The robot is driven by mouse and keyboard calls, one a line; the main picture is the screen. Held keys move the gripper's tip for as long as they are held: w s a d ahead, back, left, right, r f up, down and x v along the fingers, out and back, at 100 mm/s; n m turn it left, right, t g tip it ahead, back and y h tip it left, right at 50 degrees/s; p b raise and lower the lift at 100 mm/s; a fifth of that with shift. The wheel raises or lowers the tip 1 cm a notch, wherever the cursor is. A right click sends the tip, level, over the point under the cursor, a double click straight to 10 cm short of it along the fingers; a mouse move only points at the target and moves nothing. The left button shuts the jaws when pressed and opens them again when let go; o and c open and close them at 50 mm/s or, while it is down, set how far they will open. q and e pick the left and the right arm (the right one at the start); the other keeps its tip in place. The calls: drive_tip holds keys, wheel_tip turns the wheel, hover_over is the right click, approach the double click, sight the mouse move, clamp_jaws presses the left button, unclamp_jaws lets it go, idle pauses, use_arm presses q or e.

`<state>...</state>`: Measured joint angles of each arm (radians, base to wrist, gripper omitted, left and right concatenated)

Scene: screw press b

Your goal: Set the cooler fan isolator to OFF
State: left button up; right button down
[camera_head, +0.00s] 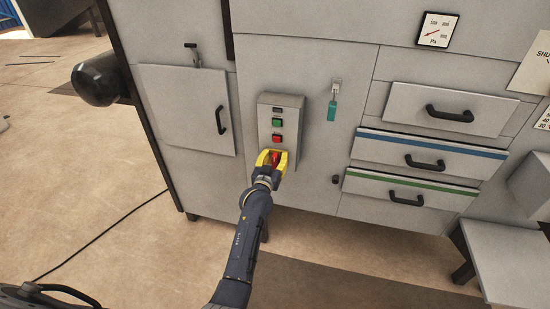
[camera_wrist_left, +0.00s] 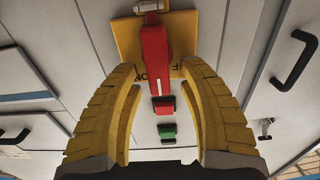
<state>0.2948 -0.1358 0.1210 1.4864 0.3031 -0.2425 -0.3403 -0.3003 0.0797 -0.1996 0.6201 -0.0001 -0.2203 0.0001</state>
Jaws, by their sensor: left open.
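The cooler fan isolator is a red handle (camera_wrist_left: 154,50) on a yellow plate (camera_wrist_left: 127,42), low on the grey control box (camera_head: 266,110). In the left wrist view the handle lies lengthwise, one end towards the buttons. Dark lettering beside it is partly hidden; "ON" seems to show near that end. My left gripper (camera_head: 272,158), with yellow fingers, is open at the isolator. In the left wrist view its fingertips (camera_wrist_left: 157,72) are on either side of the handle, with gaps visible. The head view shows red between the fingers. My right gripper is in neither view.
A red button (camera_head: 277,138) and a green button (camera_head: 277,122) are just above the isolator. A teal tag (camera_head: 332,110) hangs to the right. Drawers with black handles (camera_head: 450,113) are further right, and a cabinet door (camera_head: 188,110) is left.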

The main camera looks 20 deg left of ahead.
use_arm(q)
clamp_jaws()
idle(0.3)
idle(0.3)
drive_tip(key=n, duration=0.3)
drive_tip(key=a+n, duration=0.1)
drive_tip(key=n, duration=0.2)
drive_tip(key=a+n, duration=0.1)
drive_tip(key=n, duration=0.2)
drive_tip(key=shift+f, duration=0.35)
drive_tip(key=n, duration=0.3)
drive_tip(key=f+n, duration=0.1)
drive_tip(key=shift+a+n, duration=0.25)
drive_tip(key=shift+n, duration=0.15)
drive_tip(key=shift+f+n, duration=0.2)
drive_tip(key=shift+n, duration=0.85)
drive_tip(key=shift+f+n, duration=0.2)
drive_tip(key=shift+n, duration=0.85)
